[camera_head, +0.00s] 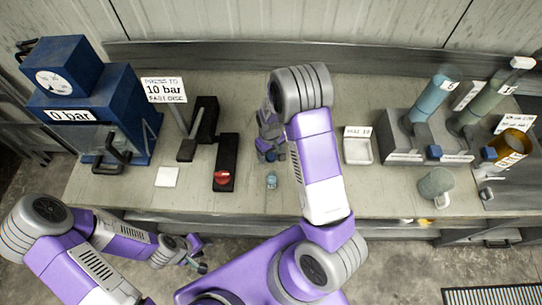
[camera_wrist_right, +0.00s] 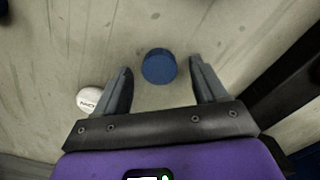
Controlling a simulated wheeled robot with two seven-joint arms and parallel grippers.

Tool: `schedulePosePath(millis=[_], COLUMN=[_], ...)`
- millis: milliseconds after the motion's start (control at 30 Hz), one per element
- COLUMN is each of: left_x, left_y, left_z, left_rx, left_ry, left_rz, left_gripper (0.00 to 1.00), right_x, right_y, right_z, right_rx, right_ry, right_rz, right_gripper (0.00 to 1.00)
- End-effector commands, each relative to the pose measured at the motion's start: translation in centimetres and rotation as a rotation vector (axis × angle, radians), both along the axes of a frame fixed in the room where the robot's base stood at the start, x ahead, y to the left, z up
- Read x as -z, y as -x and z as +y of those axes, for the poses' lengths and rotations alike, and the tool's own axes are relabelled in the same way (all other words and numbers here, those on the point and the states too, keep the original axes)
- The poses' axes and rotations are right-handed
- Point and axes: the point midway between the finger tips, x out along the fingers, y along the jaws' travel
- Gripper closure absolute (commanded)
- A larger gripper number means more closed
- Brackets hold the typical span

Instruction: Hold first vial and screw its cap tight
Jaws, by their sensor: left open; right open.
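A small blue vial (camera_head: 271,180) stands on the bench near its front edge. In the right wrist view a round blue cap (camera_wrist_right: 158,66) is seen from above, between and just beyond the two fingers; it appears to belong to this vial. My right gripper (camera_wrist_right: 160,88) is open and points down, with clear gaps to the blue cap on both sides. In the head view the right gripper (camera_head: 268,152) is just behind the vial, partly hidden by its own wrist. My left gripper (camera_head: 203,257) is open and empty, in front of the bench over the floor.
A white lettered disc (camera_wrist_right: 90,100) lies beside the right gripper. A black stand with a red knob (camera_head: 222,178) and a blue press (camera_head: 85,105) are on the left. A white tray (camera_head: 358,150), a mug (camera_head: 437,186) and a bottle rack (camera_head: 405,146) are on the right.

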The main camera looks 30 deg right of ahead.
Motion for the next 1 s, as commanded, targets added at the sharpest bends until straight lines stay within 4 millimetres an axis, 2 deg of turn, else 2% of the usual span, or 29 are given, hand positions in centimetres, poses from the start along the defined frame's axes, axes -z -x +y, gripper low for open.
schedulePosePath(millis=[333, 700, 1000], left_x=[-0.01, -0.01, -0.02], left_y=[0.0, 0.0, 0.0], left_z=[0.0, 0.0, 0.01], left_rx=[0.0, 0.0, 0.0], left_ry=[0.0, 0.0, 0.0], left_rz=[0.0, 0.0, 0.0], left_gripper=[0.57, 0.57, 0.57], right_x=[0.03, 0.01, -0.24], right_y=[-0.05, -0.04, -0.07], right_z=[0.02, 0.02, 0.03], right_rx=[-0.001, -0.001, -0.001], right_ry=[0.0, 0.0, 0.0], right_rz=[-0.001, -0.001, -0.002], right_gripper=[0.3, 0.87, 0.88])
